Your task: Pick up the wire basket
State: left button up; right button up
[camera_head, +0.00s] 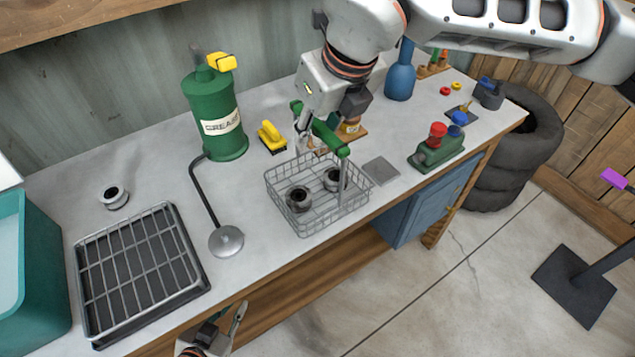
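The wire basket (366,207) appears to rest on the bench near its front edge. Two round black-and-silver parts sit in it. A green bar, which looks like its handle grip (334,139), runs above it, with a metal rod down its right side. My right gripper (304,142) reaches down from above, its fingers at the green bar. The gripper body hides part of the bar, and I cannot tell whether the fingers are closed on it. My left gripper (222,326) is low at the bottom edge, in front of the bench, its fingers apart and empty.
A green grease can (213,115) with a hose to a metal disc (226,241) stands left of the basket. A wire rack tray (137,271) lies farther left. A yellow tool (271,137), grey plate (381,171) and green block (436,152) are nearby.

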dwell(0.4)
grip_shut()
